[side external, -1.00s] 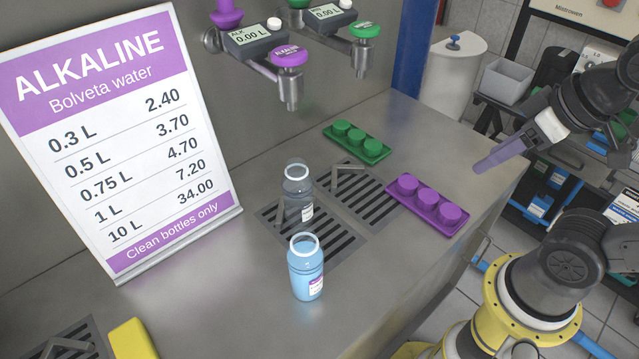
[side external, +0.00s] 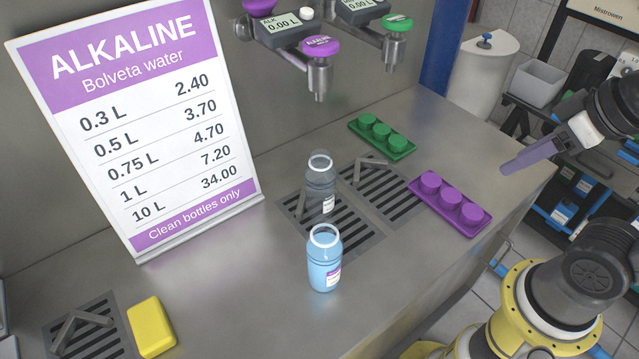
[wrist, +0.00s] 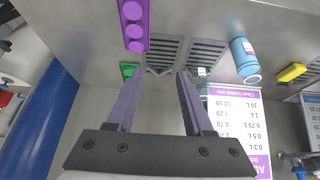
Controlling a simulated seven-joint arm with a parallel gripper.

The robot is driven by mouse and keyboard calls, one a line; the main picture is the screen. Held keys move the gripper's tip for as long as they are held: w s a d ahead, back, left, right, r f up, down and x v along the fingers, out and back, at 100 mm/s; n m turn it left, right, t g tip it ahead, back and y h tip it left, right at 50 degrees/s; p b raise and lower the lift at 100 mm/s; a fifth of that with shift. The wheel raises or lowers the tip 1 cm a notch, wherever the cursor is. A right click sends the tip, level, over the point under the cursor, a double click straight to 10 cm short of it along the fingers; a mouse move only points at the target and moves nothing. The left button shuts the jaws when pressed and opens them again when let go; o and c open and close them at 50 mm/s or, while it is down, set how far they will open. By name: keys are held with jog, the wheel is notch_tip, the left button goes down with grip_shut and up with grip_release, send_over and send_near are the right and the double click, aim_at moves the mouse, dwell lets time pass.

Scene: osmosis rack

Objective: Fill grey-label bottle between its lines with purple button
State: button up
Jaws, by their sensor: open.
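The clear grey bottle (side external: 320,187) with a pale label stands upright and open-topped on the left drain grate, below the purple-topped tap. Its lines and fill level are too small to tell. The purple button (side external: 320,46) tops that tap, beside a display reading 0.00 L. A blue bottle (side external: 325,265) with a purple label stands in front of the grate; it also shows in the wrist view (wrist: 243,58). My gripper (side external: 506,168) is at the right, above the counter's right edge, apart from everything. In the wrist view, its fingers (wrist: 158,74) are open and empty.
A green-topped tap (side external: 397,23) stands beside the purple one. The price sign (side external: 140,120) stands left. A yellow block (side external: 151,327) lies front left.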

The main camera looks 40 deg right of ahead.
jog(key=c, duration=0.7)
jog(key=shift+s+d+m, duration=0.1)
jog(key=shift+m, duration=0.3)
grip_shut()
jog(key=w+a+r+m+t+h, duration=0.1)
jog(key=w+r, duration=0.5)
jog(key=r, duration=0.3)
jog(key=w+r+m+t+h, duration=0.1)
jog(key=w+r, duration=0.4)
jog(key=r, duration=0.5)
jog(key=w+a+r+n, duration=0.1)
jog(key=w+a+r, duration=0.1)
jog(key=a, duration=0.3)
jog(key=w+a+r+n+t+y, duration=0.1)
jog(key=w+a+r, duration=0.1)
jog(key=a, duration=0.3)
jog(key=w+a+r+y, duration=0.1)
jog(key=w+a+r, duration=0.1)
jog(key=w+a, duration=0.2)
jog(key=shift+a+n, duration=0.4)
jog(key=shift+a, duration=0.5)
